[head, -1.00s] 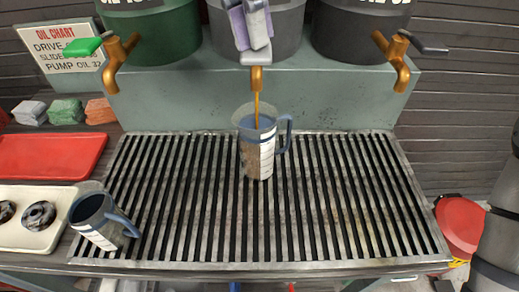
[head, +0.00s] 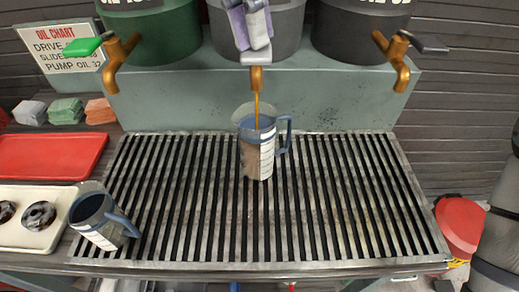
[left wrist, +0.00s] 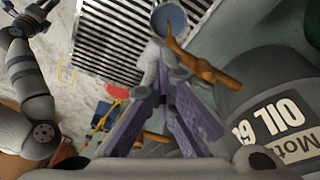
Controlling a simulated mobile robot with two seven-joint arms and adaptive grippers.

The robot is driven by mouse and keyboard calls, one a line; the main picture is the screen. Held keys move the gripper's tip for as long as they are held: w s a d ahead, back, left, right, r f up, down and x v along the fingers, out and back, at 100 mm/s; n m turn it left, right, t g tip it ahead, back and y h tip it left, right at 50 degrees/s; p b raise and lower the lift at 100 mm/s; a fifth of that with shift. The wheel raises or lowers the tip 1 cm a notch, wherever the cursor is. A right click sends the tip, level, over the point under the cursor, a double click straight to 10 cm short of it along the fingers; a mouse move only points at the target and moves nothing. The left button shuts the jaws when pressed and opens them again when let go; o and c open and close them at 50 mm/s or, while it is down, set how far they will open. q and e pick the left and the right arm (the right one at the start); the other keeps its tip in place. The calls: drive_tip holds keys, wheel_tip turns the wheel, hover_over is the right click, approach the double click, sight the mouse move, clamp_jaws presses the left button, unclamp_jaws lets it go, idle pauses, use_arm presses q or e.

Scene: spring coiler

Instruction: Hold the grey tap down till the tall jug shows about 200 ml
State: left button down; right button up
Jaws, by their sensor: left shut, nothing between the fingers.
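The tall jug (head: 249,160), clear with a blue rim and handle and a white scale strip, stands upright on the slatted grate under the middle tap. A thin amber stream runs from the brass spout into it, and brownish oil shows inside through much of its height. The scale is too small to read. The grey tap (head: 256,58) has its lever under my left gripper (head: 251,28), which is shut and empty, with its fingertips against the lever. The left gripper (left wrist: 168,85) also shows in the left wrist view, above the jug (left wrist: 168,18). My right gripper's fingers are unclear.
The green tap (head: 84,46) and dark tap (head: 422,44) flank the grey one. A red tray (head: 50,157) and a cream tray (head: 40,236) lie left. The grate's right half (head: 365,200) is clear.

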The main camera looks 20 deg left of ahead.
use_arm(q)
drive_tip(key=v, duration=0.4)
drive_tip(key=w+d+v, duration=0.1)
drive_tip(key=v, duration=0.1)
drive_tip(key=shift+a+r, duration=0.15)
drive_tip(key=shift+r, duration=0.4)
